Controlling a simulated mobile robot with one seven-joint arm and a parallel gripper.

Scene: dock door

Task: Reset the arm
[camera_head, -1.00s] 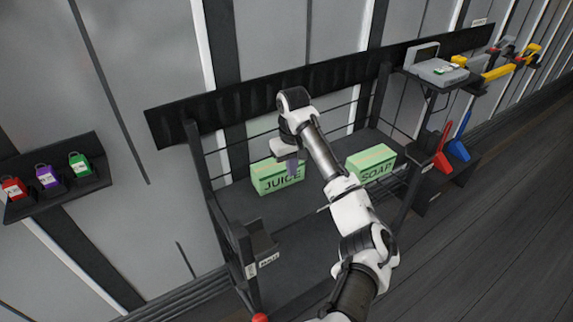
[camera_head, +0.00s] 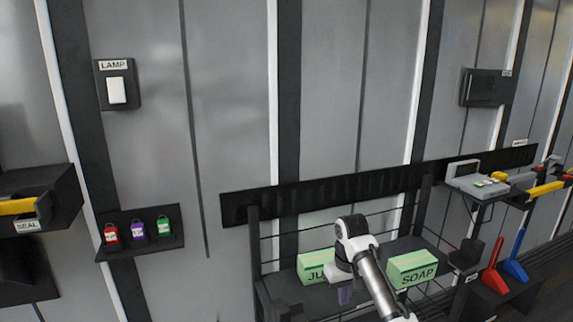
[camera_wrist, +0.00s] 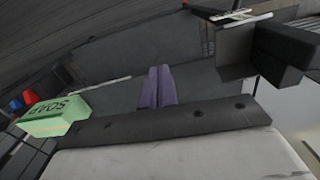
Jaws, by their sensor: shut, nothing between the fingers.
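My gripper (camera_head: 346,296) is at the lower middle of the head view, in front of the shelf with the green boxes. My arm reaches up to it from the bottom edge. In the wrist view its two purple fingers (camera_wrist: 158,87) lie together with nothing between them. The fingers point over the dark shelf surface and touch no object that I can see.
Red, purple and green padlocks (camera_head: 138,229) sit on a wall ledge at left. A LAMP switch (camera_head: 117,90) is above them.

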